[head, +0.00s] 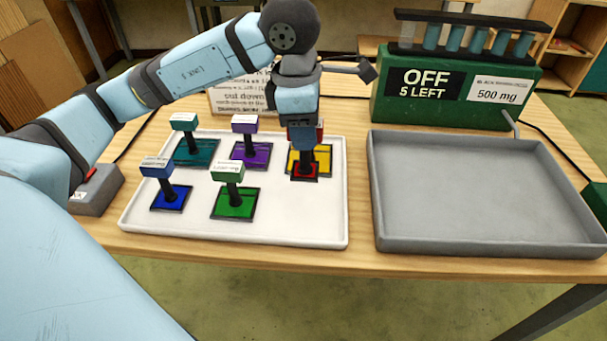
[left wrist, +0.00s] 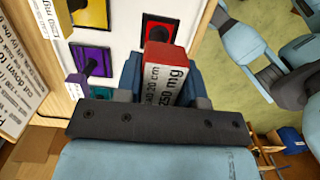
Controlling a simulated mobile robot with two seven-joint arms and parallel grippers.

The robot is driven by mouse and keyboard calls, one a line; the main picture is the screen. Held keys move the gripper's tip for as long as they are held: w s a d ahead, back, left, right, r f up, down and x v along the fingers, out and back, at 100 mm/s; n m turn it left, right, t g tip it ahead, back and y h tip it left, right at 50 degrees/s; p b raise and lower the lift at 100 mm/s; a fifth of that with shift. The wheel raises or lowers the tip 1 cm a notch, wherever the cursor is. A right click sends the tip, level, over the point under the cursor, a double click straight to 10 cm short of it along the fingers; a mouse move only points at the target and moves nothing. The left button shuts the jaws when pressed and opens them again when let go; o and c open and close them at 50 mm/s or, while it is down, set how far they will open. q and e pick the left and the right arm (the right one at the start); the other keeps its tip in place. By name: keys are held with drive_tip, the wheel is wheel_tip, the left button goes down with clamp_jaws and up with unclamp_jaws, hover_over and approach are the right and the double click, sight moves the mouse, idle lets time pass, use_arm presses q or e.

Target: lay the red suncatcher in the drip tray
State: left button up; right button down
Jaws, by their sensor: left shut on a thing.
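The red suncatcher (head: 298,174) is a small dark-framed square with a black stem and a red-topped, labelled grip block. It is at the right side of the white tray (head: 290,229), in front of the yellow piece. My left gripper (head: 304,142) comes down from above and is shut on its block. The left wrist view shows the block (left wrist: 172,75) between the fingers, with the red square (left wrist: 160,28) beyond. I cannot tell whether the square touches the white tray. The drip tray (head: 480,190), grey and empty, lies to the right. My right gripper is out of view.
Yellow (head: 321,160), purple (head: 262,158), teal (head: 187,157), blue (head: 160,198) and green (head: 227,211) pieces stand on the white tray. A green box (head: 458,95) reading "OFF 5 LEFT" stands behind the drip tray, its spout near the rim. A sign (head: 230,101) stands behind the white tray.

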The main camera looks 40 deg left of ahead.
sight(305, 173)
use_arm(q)
wheel_tip(305, 173, down, 10)
drive_tip(key=shift+f+b, duration=0.2)
drive_tip(key=shift+b, duration=0.15)
drive_tip(key=shift+f+b, duration=0.25)
drive_tip(key=shift+b, duration=0.05)
drive_tip(key=o, duration=1)
drive_tip(key=shift+r, duration=0.1)
